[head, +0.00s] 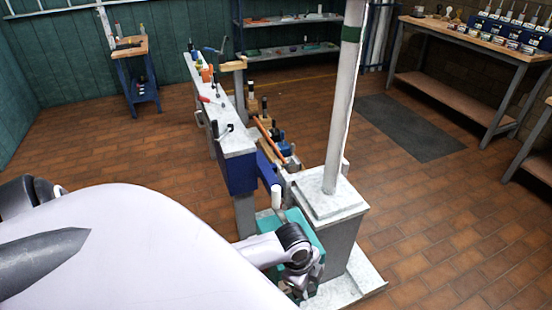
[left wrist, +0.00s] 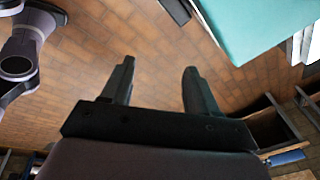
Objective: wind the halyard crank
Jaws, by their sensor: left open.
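The white mast (head: 345,100) stands upright on a grey pedestal (head: 338,225). A teal box (head: 310,226), seemingly the winch housing, is at the pedestal's left side. An upright white grip (head: 275,197), likely the crank's handle, shows beside it; the rest of the crank is hidden or unclear. My left gripper (head: 304,280) is low in front of the teal box, its fingers hard to make out there. In the left wrist view the left gripper (left wrist: 158,75) is open and empty over brick floor. A teal surface (left wrist: 260,25) lies beyond it at upper right.
A narrow bench (head: 233,142) with tools stands left of the mast. A workbench (head: 478,38) is at the back right, a small stand (head: 130,48) at the back left, and shelves (head: 290,52) at the back. Floor around the dark mat (head: 410,127) is clear.

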